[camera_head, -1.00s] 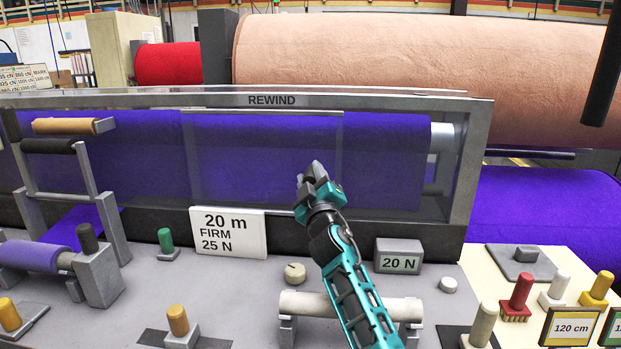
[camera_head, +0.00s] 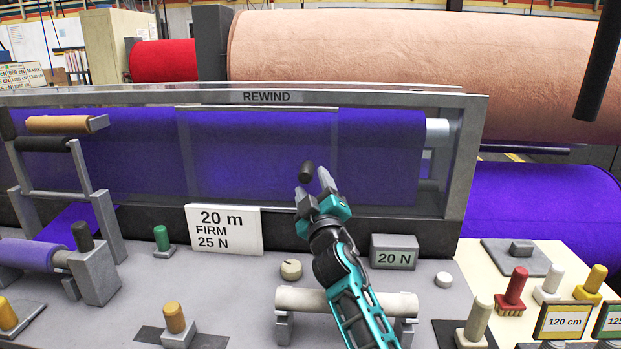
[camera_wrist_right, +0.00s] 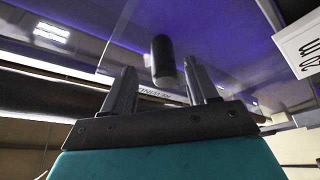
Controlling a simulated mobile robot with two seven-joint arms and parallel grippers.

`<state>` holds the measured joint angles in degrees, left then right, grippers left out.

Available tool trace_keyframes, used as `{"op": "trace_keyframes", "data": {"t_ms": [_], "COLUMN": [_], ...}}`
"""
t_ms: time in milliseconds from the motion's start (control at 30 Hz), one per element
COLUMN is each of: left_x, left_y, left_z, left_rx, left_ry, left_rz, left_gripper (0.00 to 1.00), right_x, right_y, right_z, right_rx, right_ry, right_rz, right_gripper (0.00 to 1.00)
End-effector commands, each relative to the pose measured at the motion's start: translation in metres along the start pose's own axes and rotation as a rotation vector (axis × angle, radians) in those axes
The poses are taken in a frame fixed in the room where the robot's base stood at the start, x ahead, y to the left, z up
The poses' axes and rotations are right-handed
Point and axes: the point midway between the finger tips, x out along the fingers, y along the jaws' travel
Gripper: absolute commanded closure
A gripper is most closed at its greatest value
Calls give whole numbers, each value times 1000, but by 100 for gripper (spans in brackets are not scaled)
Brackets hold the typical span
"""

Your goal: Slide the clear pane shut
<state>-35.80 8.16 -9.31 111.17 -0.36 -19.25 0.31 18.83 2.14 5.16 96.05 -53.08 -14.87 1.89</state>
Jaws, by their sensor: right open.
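The clear pane (camera_head: 250,165) sits in the grey frame labelled REWIND, in front of a purple felt roll (camera_head: 385,160). Its upright edges show left of the middle and right of the middle of the frame. A short dark cylindrical knob (camera_head: 307,171) stands out at the pane's right part. My right gripper (camera_head: 313,184) is open at the knob, with a finger to each side of it. In the right wrist view the knob (camera_wrist_right: 163,62) shows between the two spread fingers (camera_wrist_right: 160,85), nearer the right one; contact cannot be told. My left gripper is out of view.
A white card (camera_head: 224,229) reading 20 m FIRM 25 N stands below the pane. A 20 N display (camera_head: 394,252), a round dial (camera_head: 291,269) and a pale roller (camera_head: 346,301) are near my right arm. Several coloured pegs stand at right.

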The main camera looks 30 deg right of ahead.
Motion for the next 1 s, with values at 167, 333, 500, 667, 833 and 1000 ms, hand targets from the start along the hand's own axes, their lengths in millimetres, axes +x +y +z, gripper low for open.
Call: {"op": "trace_keyframes", "data": {"t_ms": [167, 333, 500, 667, 833, 1000], "left_x": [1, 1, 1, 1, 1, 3], "left_y": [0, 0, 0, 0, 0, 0], "left_z": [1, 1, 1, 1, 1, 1], "left_rx": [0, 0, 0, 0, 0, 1], "left_ry": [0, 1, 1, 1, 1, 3], "left_rz": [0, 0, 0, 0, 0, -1], "left_gripper": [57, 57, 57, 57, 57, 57], "right_x": [-22, -29, -29, -28, -29, -37], "right_y": [0, 0, 0, 1, 0, -11], "right_z": [0, 0, 0, 0, -2, -32], "right_rx": [-1, -1, -1, -1, -1, 20], "right_ry": [0, 0, 0, 0, 5, 113], "right_rz": [0, 1, 1, 1, 0, -26], "right_gripper": [42, 42, 42, 42, 42, 42]}}
